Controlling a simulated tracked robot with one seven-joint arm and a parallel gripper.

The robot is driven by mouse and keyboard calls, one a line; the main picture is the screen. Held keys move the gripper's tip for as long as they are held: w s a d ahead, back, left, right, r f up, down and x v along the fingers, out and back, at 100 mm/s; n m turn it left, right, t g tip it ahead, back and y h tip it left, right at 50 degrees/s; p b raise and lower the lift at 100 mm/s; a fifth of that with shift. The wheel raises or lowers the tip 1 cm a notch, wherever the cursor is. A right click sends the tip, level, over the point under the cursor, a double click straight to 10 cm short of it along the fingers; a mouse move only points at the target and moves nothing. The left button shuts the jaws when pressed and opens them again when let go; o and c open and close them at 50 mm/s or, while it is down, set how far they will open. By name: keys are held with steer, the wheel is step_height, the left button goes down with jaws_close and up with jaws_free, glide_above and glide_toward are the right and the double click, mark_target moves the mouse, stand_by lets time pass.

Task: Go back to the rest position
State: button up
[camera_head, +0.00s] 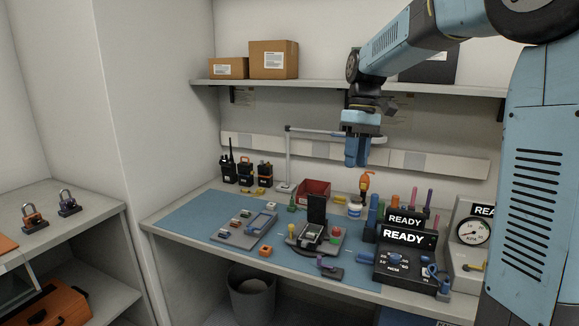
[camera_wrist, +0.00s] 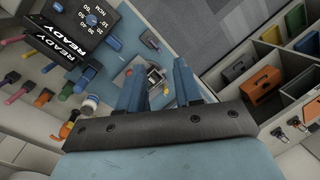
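My gripper (camera_head: 357,164) hangs in the air above the back of the workbench (camera_head: 190,215), in front of the wall and below the shelf's level, with its fingers pointing down. In the wrist view my gripper (camera_wrist: 158,74) shows two blue fingers with a clear gap between them. It is open, and nothing is held in the gap. The bench and its items lie well below the fingertips. No marker for a rest position shows.
Bench items include several radios (camera_head: 246,172), a red bin (camera_head: 313,190), a READY display unit (camera_head: 405,256) and a pressure gauge (camera_head: 473,231). A thin lamp arm (camera_head: 320,131) reaches close to my gripper. A shelf (camera_head: 225,82) holds two cardboard boxes (camera_head: 273,60).

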steer(key=s+d+f+m+t, duration=0.1)
steer(key=s+d+m+t, duration=0.1)
steer(key=s, duration=0.6)
steer(key=s+d+f+m+t, duration=0.1)
steer(key=s+d+m+t, duration=0.1)
steer(key=s, duration=0.6)
steer(key=s+d+f+m+t+h, duration=0.1)
steer(key=s+d+m+t, duration=0.2)
steer(key=s, duration=0.6)
steer(key=shift+f+t, duration=0.2)
steer(key=shift+t, duration=0.1)
